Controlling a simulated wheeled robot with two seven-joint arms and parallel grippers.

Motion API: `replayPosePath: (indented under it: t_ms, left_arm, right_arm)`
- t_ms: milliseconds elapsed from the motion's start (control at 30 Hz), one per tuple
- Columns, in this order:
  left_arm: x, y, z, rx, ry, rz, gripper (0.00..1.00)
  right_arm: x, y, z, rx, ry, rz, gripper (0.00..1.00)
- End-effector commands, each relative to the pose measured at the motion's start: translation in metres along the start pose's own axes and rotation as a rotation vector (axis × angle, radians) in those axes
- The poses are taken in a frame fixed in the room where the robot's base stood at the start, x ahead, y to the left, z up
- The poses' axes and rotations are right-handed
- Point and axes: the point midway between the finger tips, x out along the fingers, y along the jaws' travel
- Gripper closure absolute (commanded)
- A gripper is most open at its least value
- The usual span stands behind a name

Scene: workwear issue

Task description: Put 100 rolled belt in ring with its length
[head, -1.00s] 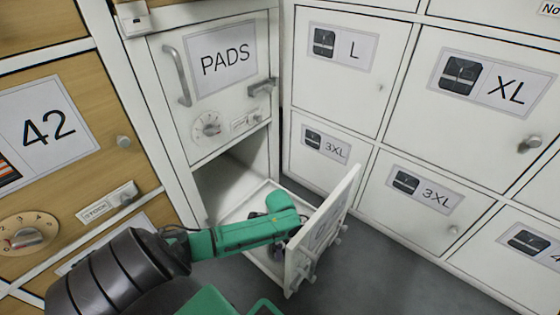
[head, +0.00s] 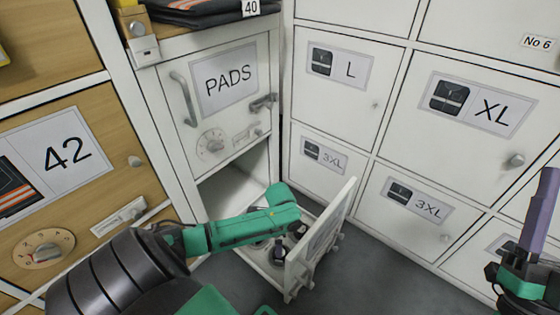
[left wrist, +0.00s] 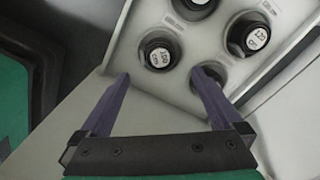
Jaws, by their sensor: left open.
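In the left wrist view several dark rolled belts with round white labels sit in the pulled-out drawer (left wrist: 200,45). One rolled belt (left wrist: 158,53) lies just beyond the gap between my fingers; its label is too small to read surely. Another belt (left wrist: 254,37) to the right seems to read 120. A third belt (left wrist: 203,4) is cut by the top edge. A fourth belt (left wrist: 208,71) is partly behind my right-hand fingertip. My left gripper (left wrist: 161,80) is open and empty above the drawer. My right gripper (head: 535,225) shows side-on at the right edge, its finger gap unclear.
The drawer's front panel (head: 322,243) stands out over grey floor (head: 375,270). The PADS door (head: 222,90) above is shut. White lockers marked L, XL and 3XL (head: 415,205) stand at right, and a wooden 42 drawer (head: 115,185) at left.

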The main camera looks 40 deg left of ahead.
Motion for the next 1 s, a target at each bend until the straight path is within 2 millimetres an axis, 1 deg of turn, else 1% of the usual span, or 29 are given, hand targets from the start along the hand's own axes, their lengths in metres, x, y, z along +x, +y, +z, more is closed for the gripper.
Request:
replayPosePath:
  t_ms: [33,200,367,500,600,700,800,1000]
  left_arm:
    - [-0.004,0.0,0.0,0.0,0.0,0.0,0.0]
    - [-0.013,0.0,0.0,0.0,0.001,0.0,0.0]
    - [-0.021,0.0,0.0,0.0,0.0,0.0,0.0]
    - [-0.028,0.0,0.0,0.0,0.0,0.0,0.0]
    - [-0.031,0.0,0.0,0.0,0.0,0.0,0.0]
    - [-0.033,0.0,0.0,0.0,0.0,0.0,0.0]
    - [-0.033,0.0,0.0,0.0,0.0,0.0,0.0]
    - [-0.033,0.0,0.0,0.0,0.0,0.0,0.0]
  right_arm:
    - [-0.006,0.001,0.013,0.01,-0.049,0.007,0.5]
    - [-0.035,0.001,0.057,0.048,-0.209,0.032,0.5]
    - [-0.068,-0.002,0.094,0.084,-0.356,0.054,0.5]
    - [-0.099,-0.005,0.122,0.115,-0.478,0.073,0.5]
    - [-0.118,-0.008,0.135,0.133,-0.543,0.082,0.5]
    - [-0.13,-0.01,0.143,0.144,-0.582,0.088,0.5]
    - [-0.135,-0.011,0.146,0.147,-0.596,0.09,0.5]
    - [-0.135,-0.011,0.146,0.148,-0.596,0.09,0.5]
